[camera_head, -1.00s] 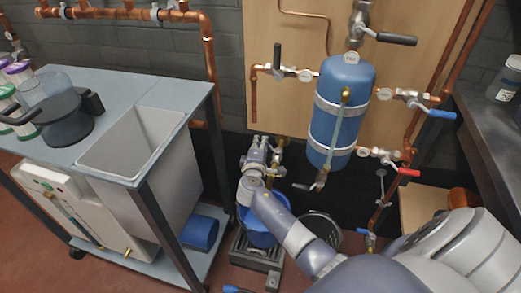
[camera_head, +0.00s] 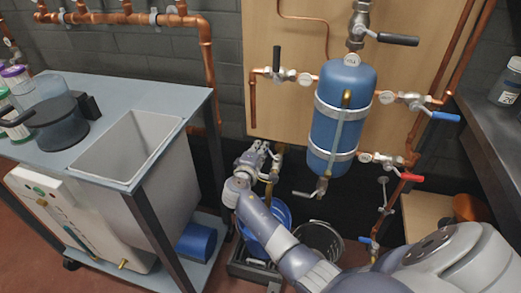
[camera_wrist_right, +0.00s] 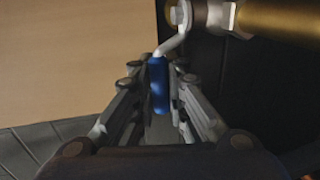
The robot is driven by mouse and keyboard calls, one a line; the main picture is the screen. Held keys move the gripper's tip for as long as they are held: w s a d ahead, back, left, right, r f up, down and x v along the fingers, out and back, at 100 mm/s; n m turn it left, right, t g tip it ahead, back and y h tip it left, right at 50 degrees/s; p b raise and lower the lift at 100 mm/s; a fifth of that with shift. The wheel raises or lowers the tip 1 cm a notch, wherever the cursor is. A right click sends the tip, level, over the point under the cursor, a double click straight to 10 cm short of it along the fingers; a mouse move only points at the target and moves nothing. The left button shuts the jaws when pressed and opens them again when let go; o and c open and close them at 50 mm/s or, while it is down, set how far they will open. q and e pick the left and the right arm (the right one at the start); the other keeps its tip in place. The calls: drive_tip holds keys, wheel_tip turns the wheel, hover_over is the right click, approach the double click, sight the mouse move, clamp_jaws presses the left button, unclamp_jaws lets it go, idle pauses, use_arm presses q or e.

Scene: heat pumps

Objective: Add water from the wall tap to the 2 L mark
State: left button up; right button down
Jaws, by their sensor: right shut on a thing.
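My right gripper (camera_head: 263,149) is at the brass wall tap (camera_head: 274,166), low on the wall left of the blue tank. In the right wrist view its fingers are shut on the blue tap handle (camera_wrist_right: 159,86), whose metal lever runs up to the brass tap body (camera_wrist_right: 282,18). A blue bucket (camera_head: 284,212) stands below the tap on a dark stand (camera_head: 243,268), partly hidden by my right arm. I cannot make out a 2 L mark, a water level or a stream. My left gripper is not in view.
A blue tank (camera_head: 342,105) with several valves hangs on the wooden wall board. A dark bucket (camera_head: 321,242) stands right of the blue one. A grey cart (camera_head: 187,85) with an open bin stands at the left, a dark bench (camera_head: 487,130) at the right.

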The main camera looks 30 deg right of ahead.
drive_tip(key=shift+s+a+f, duration=0.1)
drive_tip(key=shift+f, duration=0.1)
drive_tip(key=c, duration=1.6)
unclamp_jaws()
drive_tip(key=shift+r, duration=0.15)
drive_tip(key=v, duration=1.2)
